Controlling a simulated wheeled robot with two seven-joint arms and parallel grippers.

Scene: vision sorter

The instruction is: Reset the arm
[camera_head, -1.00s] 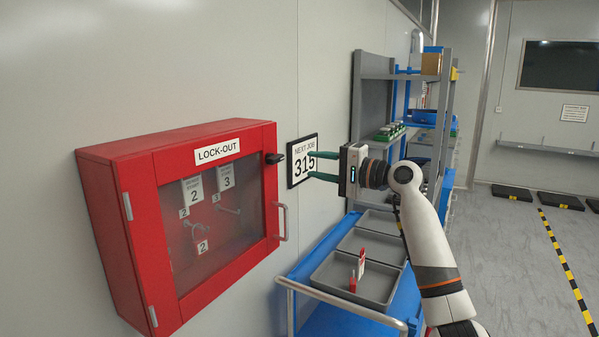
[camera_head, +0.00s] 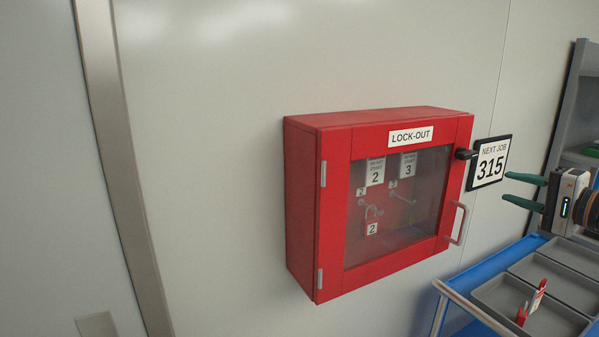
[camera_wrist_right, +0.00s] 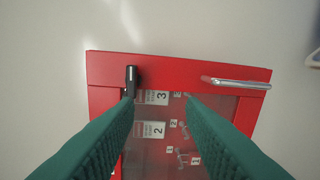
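My right gripper (camera_head: 524,191) is at the right edge of the head view, its two green fingers pointing left. It is open and empty, just right of the red lock-out cabinet (camera_head: 332,215) and in front of the "NEXT JOB 315" sign (camera_head: 490,162). In the right wrist view the fingers (camera_wrist_right: 160,115) stand apart with nothing between them, and the cabinet (camera_wrist_right: 190,68) lies beyond. The cabinet door is shut; its handle (camera_head: 459,222) and black latch (camera_head: 466,154) are on its right side. My left gripper is not in view.
Below the right gripper stands a blue cart with grey trays (camera_head: 575,290); red items (camera_head: 522,315) lie in the near tray. A grey shelf (camera_head: 578,110) is at the far right.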

